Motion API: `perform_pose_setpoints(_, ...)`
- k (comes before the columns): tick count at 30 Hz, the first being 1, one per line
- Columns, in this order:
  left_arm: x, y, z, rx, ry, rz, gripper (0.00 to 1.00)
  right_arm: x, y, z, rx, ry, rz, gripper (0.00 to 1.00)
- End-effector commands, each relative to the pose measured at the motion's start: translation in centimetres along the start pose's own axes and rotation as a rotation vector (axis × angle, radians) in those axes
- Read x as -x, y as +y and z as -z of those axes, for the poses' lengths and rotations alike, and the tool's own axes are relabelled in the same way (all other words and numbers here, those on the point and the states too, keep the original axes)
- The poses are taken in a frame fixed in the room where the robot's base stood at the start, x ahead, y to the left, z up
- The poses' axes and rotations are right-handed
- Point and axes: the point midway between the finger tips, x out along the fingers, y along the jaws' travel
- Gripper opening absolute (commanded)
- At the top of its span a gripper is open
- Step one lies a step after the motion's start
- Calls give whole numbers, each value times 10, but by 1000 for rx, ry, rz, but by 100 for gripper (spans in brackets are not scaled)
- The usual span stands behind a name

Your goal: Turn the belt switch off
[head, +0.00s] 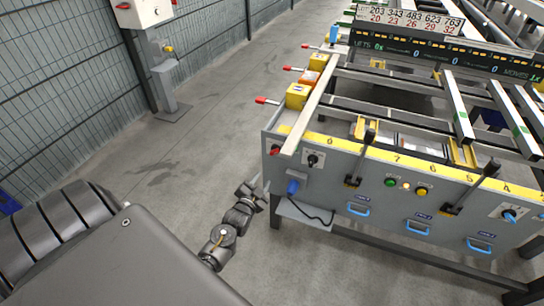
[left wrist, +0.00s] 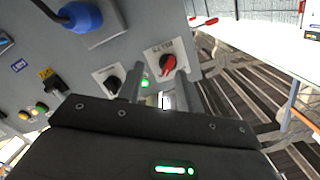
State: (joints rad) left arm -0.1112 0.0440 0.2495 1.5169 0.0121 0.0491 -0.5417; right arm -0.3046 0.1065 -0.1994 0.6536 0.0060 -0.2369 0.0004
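The grey front panel (head: 345,165) of the runout table carries rotary switches on white plates. A black-knobbed switch (head: 313,160) sits near its left end; what looks like the same knob is in the left wrist view (left wrist: 113,84). A red-knobbed switch (left wrist: 168,64) is beside it in the left wrist view. My left gripper (head: 258,187) is just left of the panel's end, below the switches. In the left wrist view its fingers (left wrist: 160,88) are apart and empty, apparently short of the red knob. My right gripper is out of view.
A blue plug (head: 293,187) with a black cable sticks out below the black knob, near my left gripper. Black levers (head: 363,155) project from the panel farther right. A mesh fence (head: 75,60) and a post (head: 165,80) stand left. Open floor lies between.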

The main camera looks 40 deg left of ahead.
Motion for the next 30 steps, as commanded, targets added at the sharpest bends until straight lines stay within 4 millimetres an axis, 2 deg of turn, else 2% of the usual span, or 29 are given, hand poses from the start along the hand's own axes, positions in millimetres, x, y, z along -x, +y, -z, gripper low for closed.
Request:
perform_pose_setpoints(1, -1, -16, 17, -53, 46, 41, 35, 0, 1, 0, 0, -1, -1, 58)
perform_pose_setpoints(3, 0, -21, 27, -119, 76, 62, 35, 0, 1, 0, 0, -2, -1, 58)
perform_pose_setpoints(10, -2, -21, 28, -172, 80, 67, 35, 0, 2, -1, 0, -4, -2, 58)
perform_pose_setpoints(13, -8, -22, 28, -171, 80, 66, 35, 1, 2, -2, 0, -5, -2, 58)
perform_pose_setpoints(24, -74, -25, 33, -170, 78, 66, 35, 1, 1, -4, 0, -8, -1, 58)
perform_pose_setpoints(30, -99, -26, 35, -169, 78, 65, 35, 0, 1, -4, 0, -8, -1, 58)
